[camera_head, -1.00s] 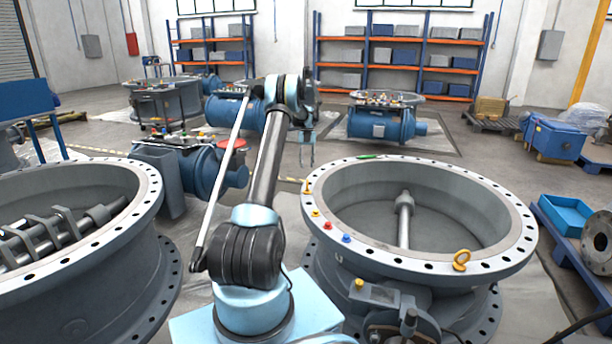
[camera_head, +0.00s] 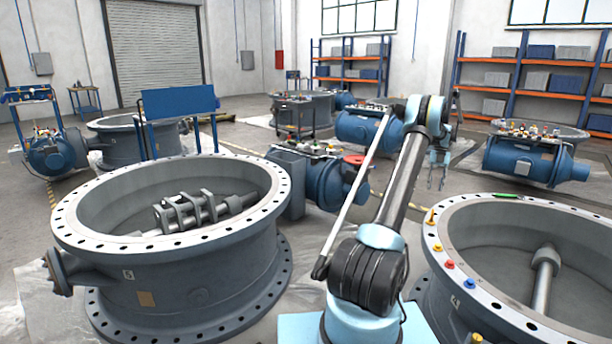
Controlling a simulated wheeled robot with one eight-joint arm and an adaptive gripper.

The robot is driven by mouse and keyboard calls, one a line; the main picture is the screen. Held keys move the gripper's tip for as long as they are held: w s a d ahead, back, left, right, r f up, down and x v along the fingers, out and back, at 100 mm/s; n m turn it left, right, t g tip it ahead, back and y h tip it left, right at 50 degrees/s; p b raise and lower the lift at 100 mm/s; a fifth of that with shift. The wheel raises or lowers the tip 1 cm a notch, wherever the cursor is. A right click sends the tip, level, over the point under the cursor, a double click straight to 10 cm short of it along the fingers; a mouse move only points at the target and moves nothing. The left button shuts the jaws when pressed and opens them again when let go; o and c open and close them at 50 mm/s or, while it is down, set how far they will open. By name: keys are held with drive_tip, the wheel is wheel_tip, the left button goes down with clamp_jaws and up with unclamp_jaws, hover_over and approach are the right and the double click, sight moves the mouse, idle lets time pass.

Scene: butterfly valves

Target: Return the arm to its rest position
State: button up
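My arm rises from its light blue mount at the lower middle, with a dark ribbed joint, a grey link and a thin rod running up to a bent elbow. My gripper (camera_head: 437,187) hangs from the elbow, pointing down. Its two thin fingers look apart with nothing between them, though they are small in the picture. It is in the air between the blue valve body (camera_head: 340,180) behind on the left and the large right valve ring (camera_head: 447,230). It appears clear of both.
A large flanged valve ring (camera_head: 180,270) stands at left, with a shaft and brackets inside. Small coloured caps and a yellow eyebolt sit on the right ring's rim. Behind are a blue valve unit (camera_head: 535,160), shelving (camera_head: 530,80) and a roller door (camera_head: 153,50). Grey floor lies between.

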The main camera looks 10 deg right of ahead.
drive_tip(key=s+a+r+n+t+h, duration=0.1)
drive_tip(key=s+a+r+n, duration=0.3)
drive_tip(key=a+r+n, duration=0.7)
drive_tip(key=s+a+r+n+t+h, duration=0.1)
drive_tip(key=s+a+r+n, duration=0.45)
drive_tip(key=a, duration=1.05)
drive_tip(key=s+a+r+n+t, duration=0.1)
drive_tip(key=s+a+r+n, duration=0.3)
drive_tip(key=s+a+n, duration=0.65)
drive_tip(key=s+a+f+n+t, duration=0.1)
drive_tip(key=s+a+f+n, duration=0.4)
drive_tip(key=s, duration=0.3)
drive_tip(key=s+a+f+n+t, duration=0.1)
drive_tip(key=s+a+f+n, duration=0.4)
drive_tip(key=s, duration=0.4)
drive_tip(key=s+a+f+n+t, duration=0.1)
drive_tip(key=s+a+f+n, duration=0.4)
drive_tip(key=s, duration=0.4)
drive_tip(key=shift+a+f, duration=0.6)
drive_tip(key=shift+f, duration=0.65)
drive_tip(key=shift+s, duration=0.1)
